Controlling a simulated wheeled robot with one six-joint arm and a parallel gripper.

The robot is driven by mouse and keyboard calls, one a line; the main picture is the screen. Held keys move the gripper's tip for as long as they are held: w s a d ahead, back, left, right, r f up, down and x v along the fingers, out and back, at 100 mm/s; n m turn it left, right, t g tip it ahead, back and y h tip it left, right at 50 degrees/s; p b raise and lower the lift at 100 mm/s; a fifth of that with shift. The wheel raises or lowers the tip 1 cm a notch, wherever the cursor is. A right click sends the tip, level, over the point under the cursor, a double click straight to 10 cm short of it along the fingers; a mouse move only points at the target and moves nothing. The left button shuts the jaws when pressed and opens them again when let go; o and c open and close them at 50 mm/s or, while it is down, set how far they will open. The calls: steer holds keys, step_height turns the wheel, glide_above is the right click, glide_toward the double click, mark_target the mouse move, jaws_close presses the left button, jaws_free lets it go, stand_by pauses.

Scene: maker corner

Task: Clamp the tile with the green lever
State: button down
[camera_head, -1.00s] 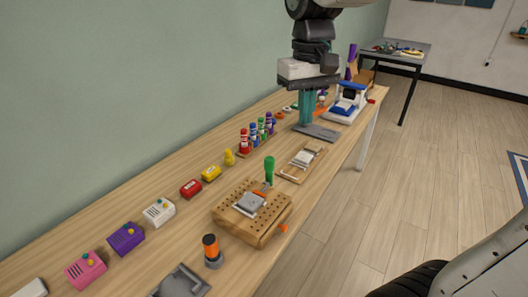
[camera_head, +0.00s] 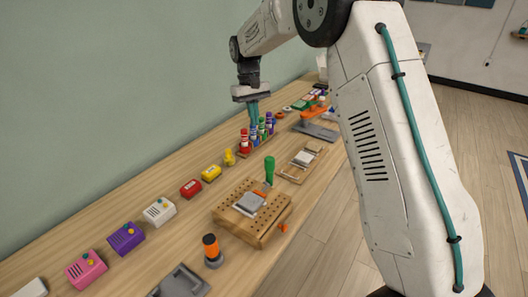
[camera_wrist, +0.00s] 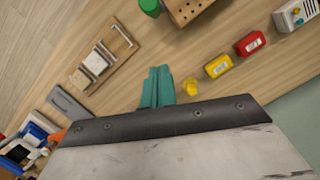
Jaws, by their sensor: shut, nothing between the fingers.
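The green lever (camera_head: 269,170) stands upright at the back edge of a wooden pegboard block (camera_head: 240,226) in the head view. A grey tile (camera_head: 250,203) lies on top of the block, beside the lever's orange part. In the wrist view the lever's green top (camera_wrist: 150,7) and a corner of the block (camera_wrist: 190,8) show at the upper edge. My gripper (camera_head: 254,116) has teal fingers pointing down, shut and empty, over the area of the coloured bottles, apart from the lever. The fingers (camera_wrist: 157,88) also show closed together in the wrist view.
Colored bottles (camera_head: 245,140) stand in a rack near my gripper. A wooden tray with a pale piece (camera_head: 302,160) lies behind the block. A black-and-orange cylinder (camera_head: 211,250) stands in front. Yellow (camera_head: 211,173) and red (camera_head: 190,188) boxes line the wall side.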

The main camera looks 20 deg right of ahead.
glide_toward(269, 172)
steer(key=shift+w+f, duration=1.35)
steer(key=shift+f, duration=1.2)
steer(key=shift+d, duration=0.15)
steer(key=shift+s, duration=0.1)
